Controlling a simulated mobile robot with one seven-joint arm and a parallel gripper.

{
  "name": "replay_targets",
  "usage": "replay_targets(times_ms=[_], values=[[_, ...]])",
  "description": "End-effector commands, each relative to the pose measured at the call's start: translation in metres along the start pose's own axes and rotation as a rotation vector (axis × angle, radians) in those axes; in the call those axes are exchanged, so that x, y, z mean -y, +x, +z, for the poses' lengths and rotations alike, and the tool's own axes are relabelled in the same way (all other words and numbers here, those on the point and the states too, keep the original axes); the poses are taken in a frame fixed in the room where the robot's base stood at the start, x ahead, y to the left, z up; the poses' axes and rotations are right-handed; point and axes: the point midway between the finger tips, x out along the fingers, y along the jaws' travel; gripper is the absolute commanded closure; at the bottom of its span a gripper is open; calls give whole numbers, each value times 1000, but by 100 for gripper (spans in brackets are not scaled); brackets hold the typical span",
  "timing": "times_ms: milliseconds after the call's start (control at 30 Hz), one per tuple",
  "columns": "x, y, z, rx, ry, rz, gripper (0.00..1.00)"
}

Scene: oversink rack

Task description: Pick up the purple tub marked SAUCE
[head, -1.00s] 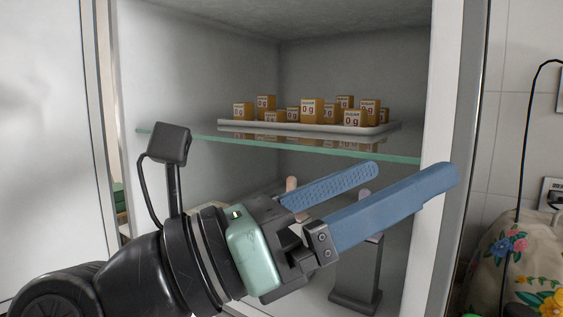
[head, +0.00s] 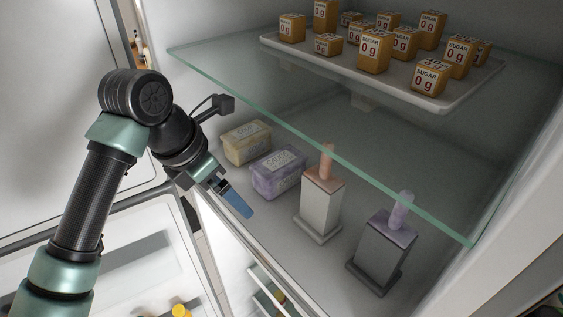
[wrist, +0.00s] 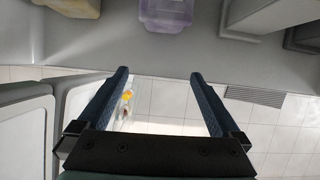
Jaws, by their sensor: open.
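The purple tub (head: 278,174) sits on the lower level of the cabinet, under the glass shelf, with a pale label on its lid. A yellow tub (head: 247,142) stands just to its left. My gripper (head: 240,207) is open and empty at the cabinet's front edge, short of the purple tub and apart from it. In the wrist view the purple tub (wrist: 166,14) shows at the top, beyond and between the two blue fingers (wrist: 159,80), cut off by the frame edge. The yellow tub (wrist: 72,6) is at the top left there.
Two grey stands with rounded pegs, one orange-topped (head: 321,199) and one purple-topped (head: 384,248), stand right of the tub. The glass shelf (head: 330,161) overhead carries a white tray (head: 452,106) of sugar boxes. An open door is at left.

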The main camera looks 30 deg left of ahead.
Motion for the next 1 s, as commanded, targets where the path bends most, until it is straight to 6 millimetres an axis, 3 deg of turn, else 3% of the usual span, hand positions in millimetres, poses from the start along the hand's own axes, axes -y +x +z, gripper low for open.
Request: replay_targets(times_ms=[267, 500, 700, 967, 1000], values=[[0, 8, 23, 1, 1, -2, 0], [2, 24, 59, 0, 1, -5, 0], [1, 50, 56, 3, 0, -3, 0], [1, 53, 55, 3, 1, -2, 0], [1, 53, 55, 3, 1, -2, 5]])
